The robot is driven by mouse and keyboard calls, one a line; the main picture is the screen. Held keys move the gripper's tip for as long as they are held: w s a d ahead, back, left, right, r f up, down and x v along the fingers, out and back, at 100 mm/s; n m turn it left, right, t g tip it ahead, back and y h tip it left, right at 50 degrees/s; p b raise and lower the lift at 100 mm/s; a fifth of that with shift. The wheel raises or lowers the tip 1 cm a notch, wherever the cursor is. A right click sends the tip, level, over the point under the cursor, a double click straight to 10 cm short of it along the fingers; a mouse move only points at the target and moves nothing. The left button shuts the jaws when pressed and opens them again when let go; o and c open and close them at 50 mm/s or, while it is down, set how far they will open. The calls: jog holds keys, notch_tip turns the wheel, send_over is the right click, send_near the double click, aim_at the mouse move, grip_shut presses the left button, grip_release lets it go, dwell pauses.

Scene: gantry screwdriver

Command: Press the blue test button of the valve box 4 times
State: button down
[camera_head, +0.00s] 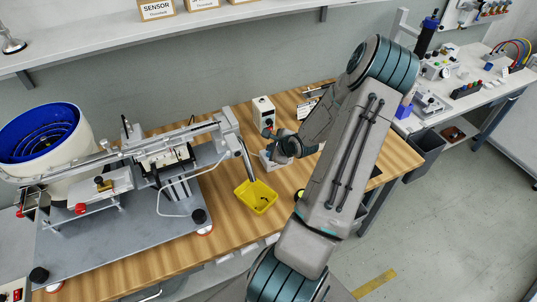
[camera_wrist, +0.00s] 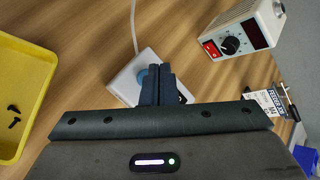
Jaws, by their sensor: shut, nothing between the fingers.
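A small white box (camera_wrist: 126,86) with a blue button (camera_wrist: 143,76) and a grey cable lies on the wooden bench in the wrist view. I take it for the valve box. Its white edge also shows in the head view (camera_head: 267,160), beside my gripper. My gripper (camera_wrist: 157,68) is shut and empty, its fingers together over the box. They hide the right part of the blue button. I cannot tell whether the fingertips touch the button or hover above it. In the head view my gripper (camera_head: 270,135) is partly hidden by its own wrist.
A white controller with a black knob and red switch (camera_wrist: 240,32) stands behind the box, also in the head view (camera_head: 263,112). A yellow bin (camera_head: 256,198) holding dark screws is at left. A feeder with a blue bowl (camera_head: 40,135) fills the left side.

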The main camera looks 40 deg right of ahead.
jog(key=shift+f, duration=0.1)
jog(key=shift+f, duration=0.3)
jog(key=shift+f, duration=0.45)
dwell(0.5)
dwell(0.3)
jog(key=shift+r+p, duration=0.9)
jog(key=shift+p, duration=0.1)
notch_tip(320, 180, up, 5)
jog(key=p, duration=0.5)
jog(key=shift+s+a+f, duration=0.1)
dwell(0.5)
